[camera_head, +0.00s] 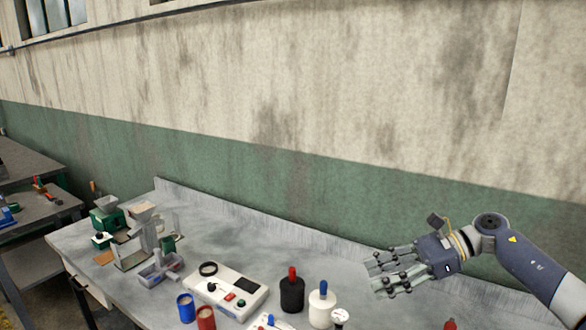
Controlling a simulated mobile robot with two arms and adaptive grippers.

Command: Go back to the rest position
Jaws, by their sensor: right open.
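My right gripper (388,272) reaches in from the right edge, above the right part of the grey worktable (372,316). Its fingers point left and are spread apart, with nothing between them. It hangs clear of the bottles to its left. My left gripper is not in this view.
A white device (240,284) with a black ring lies mid-table. A black bottle (292,294) and a white bottle (322,306) stand right of it. Blue (186,308) and red (206,318) cups stand in front. Green machines (108,220) crowd the left end. A wall rises behind.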

